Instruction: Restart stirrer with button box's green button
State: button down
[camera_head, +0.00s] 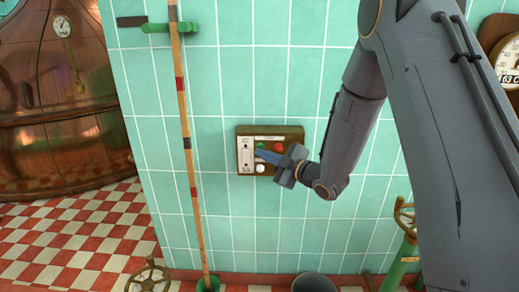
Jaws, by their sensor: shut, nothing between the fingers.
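The button box (290,133) is a small brown box with a pale front, fixed to the green tiled wall near the middle of the head view. A red button (278,147) shows on its upper right and a white button (260,168) on its lower part.
A tall wooden pole (185,140) with coloured bands stands left of the box, its foot in a green holder. A copper kettle (50,110) stands at the far left. A handwheel (147,277), a dark bucket (313,283) and a green valve (405,245) are low down.

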jog(key=shift+w, duration=0.2)
dwell(0.4)
jog(key=shift+w, duration=0.25)
jog(key=shift+w+b, duration=0.35)
jog(key=shift+w, duration=0.1)
dwell(0.7)
jog(key=shift+s, duration=0.9)
jog(key=s+p, duration=0.1)
jog(key=s, duration=0.4)
dwell(0.4)
dwell(0.5)
